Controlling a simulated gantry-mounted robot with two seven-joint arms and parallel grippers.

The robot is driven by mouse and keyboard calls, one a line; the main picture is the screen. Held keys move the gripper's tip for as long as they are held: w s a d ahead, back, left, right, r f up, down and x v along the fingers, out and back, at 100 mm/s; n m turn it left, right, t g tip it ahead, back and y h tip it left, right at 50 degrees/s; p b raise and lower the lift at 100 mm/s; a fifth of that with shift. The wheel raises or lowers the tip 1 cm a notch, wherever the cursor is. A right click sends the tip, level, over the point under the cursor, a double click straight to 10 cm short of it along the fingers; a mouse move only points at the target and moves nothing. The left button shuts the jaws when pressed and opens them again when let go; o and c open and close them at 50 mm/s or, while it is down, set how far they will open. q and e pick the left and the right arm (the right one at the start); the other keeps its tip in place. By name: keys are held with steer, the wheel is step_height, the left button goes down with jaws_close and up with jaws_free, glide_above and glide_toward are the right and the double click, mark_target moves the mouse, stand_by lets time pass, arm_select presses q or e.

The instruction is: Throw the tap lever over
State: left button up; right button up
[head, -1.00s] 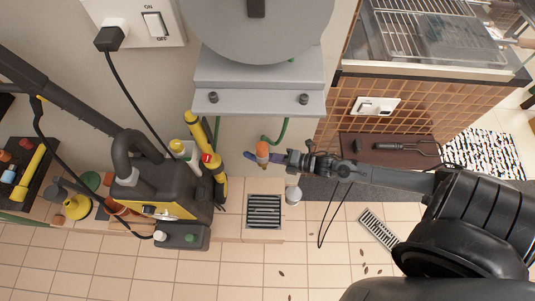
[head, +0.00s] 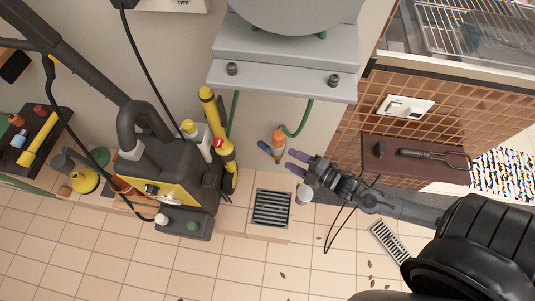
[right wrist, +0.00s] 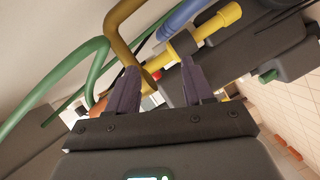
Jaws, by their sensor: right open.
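The tap shows in the head view as an orange hose connector (head: 278,138) with a short blue lever (head: 263,146) on its left, low on the wall under the grey shelf. In the right wrist view the brass tap pipe (right wrist: 120,28) arches ahead of the fingers and the blue lever (right wrist: 182,20) slants up to the right. My right gripper (head: 292,161) is open and empty, just to the right of and below the connector in the head view. Its two purple fingers are apart; I see no contact with the lever. My left gripper is not in view.
A black and yellow pressure washer (head: 165,180) stands left of the tap, with yellow lances (head: 215,130) beside it. A floor drain (head: 272,208) lies below.

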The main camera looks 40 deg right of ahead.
mark_target(269, 150)
step_height(269, 150, down, 6)
steer(key=w+a+m+t+h+b, duration=0.15)
steer(key=m+h+b, duration=0.25)
steer(key=m+b, duration=0.65)
steer(key=shift+t, duration=0.25)
steer(key=w+b, duration=0.4)
steer(key=w, duration=0.5)
steer(key=shift+w+f, duration=0.15)
steer(key=shift+w, duration=0.15)
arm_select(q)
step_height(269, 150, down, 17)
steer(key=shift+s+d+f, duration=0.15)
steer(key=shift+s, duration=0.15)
arm_select(e)
steer(key=shift+w, duration=0.9)
jaws_close()
